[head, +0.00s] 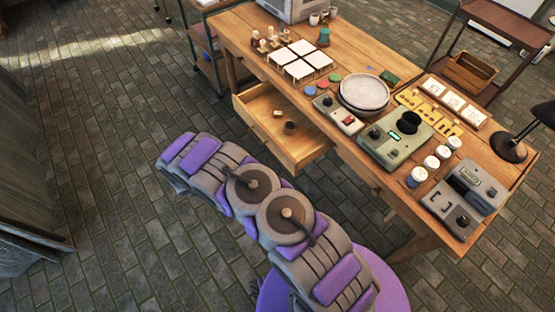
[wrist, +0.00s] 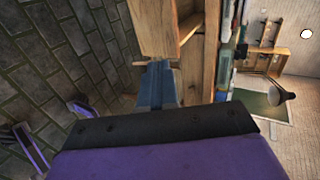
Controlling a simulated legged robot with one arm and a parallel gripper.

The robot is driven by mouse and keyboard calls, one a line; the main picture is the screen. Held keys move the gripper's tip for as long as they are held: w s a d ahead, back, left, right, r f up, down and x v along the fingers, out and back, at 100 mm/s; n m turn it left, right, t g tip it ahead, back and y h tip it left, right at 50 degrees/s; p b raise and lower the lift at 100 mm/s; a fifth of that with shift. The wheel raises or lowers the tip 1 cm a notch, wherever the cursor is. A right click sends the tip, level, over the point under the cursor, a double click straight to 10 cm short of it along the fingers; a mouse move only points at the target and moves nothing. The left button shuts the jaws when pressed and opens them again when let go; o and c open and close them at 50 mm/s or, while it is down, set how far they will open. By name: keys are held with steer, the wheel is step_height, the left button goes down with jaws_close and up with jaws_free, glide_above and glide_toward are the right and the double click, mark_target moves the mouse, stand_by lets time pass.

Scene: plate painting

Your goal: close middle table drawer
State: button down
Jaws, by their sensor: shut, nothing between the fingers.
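The middle table drawer (head: 262,106) is pulled out from the long side of the wooden table (head: 228,30), and a few small objects lie inside it. In the wrist view a wooden drawer front (wrist: 152,25) with a small handle (wrist: 140,63) shows just beyond my gripper (wrist: 158,72). My gripper is shut and empty, its blue-grey fingers pointing at the wood by the handle. I cannot tell whether they touch it. In the head view my arm lies in front of the drawer and my fingertips cannot be made out.
The tabletop holds white tiles (head: 300,60), stacked plates (head: 364,92), a green device (head: 396,138) and several jars. A rolling cart (head: 482,50) stands behind the table. Open brick floor (head: 95,130) lies to the left.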

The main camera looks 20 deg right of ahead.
steer(key=b, duration=0.2)
glide_toward(286, 156)
step_height(286, 156, down, 4)
steer(key=d, duration=0.2)
steer(key=shift+w+d+r, duration=0.2)
steer(key=shift+w+d, duration=0.5)
steer(key=shift+d, duration=0.25)
steer(key=shift+w+d+b, duration=0.2)
steer(key=shift+d+b, duration=0.15)
steer(key=shift+d, duration=0.25)
steer(key=shift+d+r, duration=0.1)
steer(key=w+d, duration=0.2)
steer(key=d, duration=0.4)
steer(key=w+d, duration=0.2)
steer(key=d, duration=0.4)
steer(key=w+d, duration=0.2)
steer(key=d, duration=0.4)
steer(key=shift+d, duration=0.3)
steer(key=shift+a, duration=0.1)
